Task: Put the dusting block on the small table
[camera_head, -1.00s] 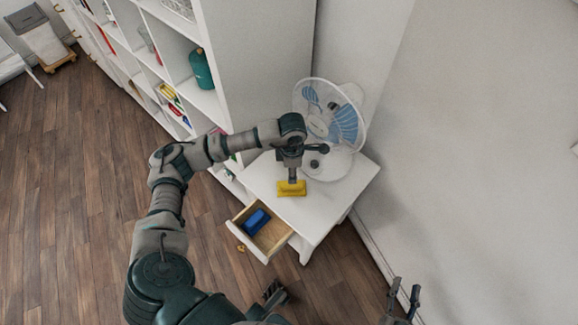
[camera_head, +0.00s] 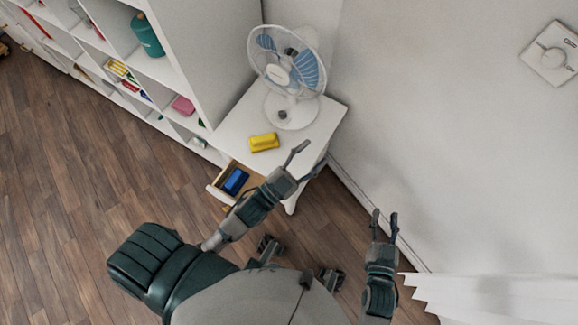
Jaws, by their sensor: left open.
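A yellow block (camera_head: 264,142), which looks like the dusting block, rests flat on the white top of the small table (camera_head: 236,128), in front of the fan. Nothing holds it. My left gripper (camera_head: 311,155) is open and empty beside the table's front right edge, apart from the block. My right gripper (camera_head: 384,215) is open and empty to the right, over the floor near the wall.
A white and blue fan (camera_head: 287,75) stands on the back of the table. The table's drawer (camera_head: 215,191) is open, with a blue block (camera_head: 235,181) inside. A white shelf unit (camera_head: 205,60) stands to the left. Wooden floor is clear at the left.

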